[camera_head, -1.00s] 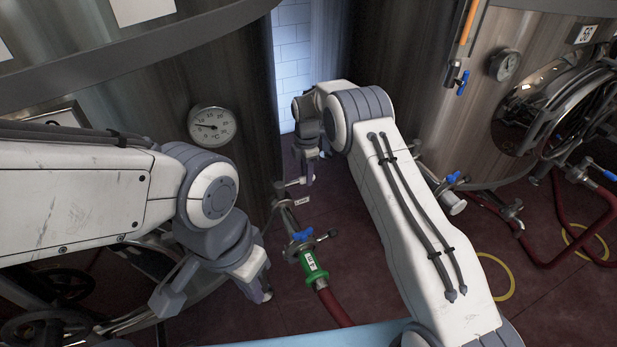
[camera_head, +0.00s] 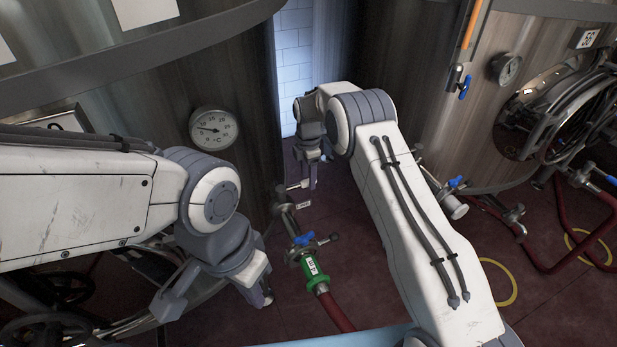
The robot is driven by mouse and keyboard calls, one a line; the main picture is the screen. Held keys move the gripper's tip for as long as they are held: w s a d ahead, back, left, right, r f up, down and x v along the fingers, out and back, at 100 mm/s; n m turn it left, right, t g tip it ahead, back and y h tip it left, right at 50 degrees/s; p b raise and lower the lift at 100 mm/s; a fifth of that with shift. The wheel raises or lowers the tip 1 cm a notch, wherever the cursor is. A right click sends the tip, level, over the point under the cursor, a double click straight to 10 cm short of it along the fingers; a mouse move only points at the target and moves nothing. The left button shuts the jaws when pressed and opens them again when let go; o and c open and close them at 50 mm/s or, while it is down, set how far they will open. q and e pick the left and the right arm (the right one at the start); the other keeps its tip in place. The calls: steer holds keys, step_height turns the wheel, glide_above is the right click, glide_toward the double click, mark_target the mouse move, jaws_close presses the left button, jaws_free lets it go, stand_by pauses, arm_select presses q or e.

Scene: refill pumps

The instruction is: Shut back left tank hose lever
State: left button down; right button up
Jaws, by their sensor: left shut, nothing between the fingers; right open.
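The back left tank (camera_head: 100,90) is a large dark steel cylinder with a round dial gauge (camera_head: 214,128). A pipe low on it carries a valve with a small blue lever (camera_head: 303,239). A green coupling (camera_head: 313,270) with a white label joins the valve to a red hose (camera_head: 336,312). My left gripper (camera_head: 266,298) is shut and empty, left of the green coupling and apart from it. My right gripper (camera_head: 308,184) is open and empty above the valve, near the pipe. The lever's exact angle is hard to tell.
A second tank (camera_head: 440,130) at right has a blue-handled valve (camera_head: 456,182), red hoses (camera_head: 545,262) and a round hatch (camera_head: 520,120). Yellow rings (camera_head: 497,300) lie on the dark red floor. Handwheels (camera_head: 45,325) are at lower left. My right arm crosses the middle.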

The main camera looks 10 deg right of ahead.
step_height(320, 180, up, 10)
steer(key=b, duration=0.1)
stand_by(0.5)
steer(key=s+a+r+m, duration=0.3)
steer(key=s+a+r, duration=0.15)
steer(key=s, duration=0.45)
steer(key=s+a+r+m, duration=0.3)
steer(key=s+a+r, duration=0.15)
steer(key=s, duration=0.55)
steer(key=s+d+m, duration=0.2)
steer(key=s+m, duration=0.2)
steer(key=s, duration=0.8)
steer(key=s+d+f+m+y, duration=0.1)
steer(key=s+d+m, duration=0.2)
steer(key=s, duration=0.8)
steer(key=shift+s+f+m, duration=0.3)
steer(key=shift+s+m, duration=0.05)
steer(key=shift+m, duration=0.15)
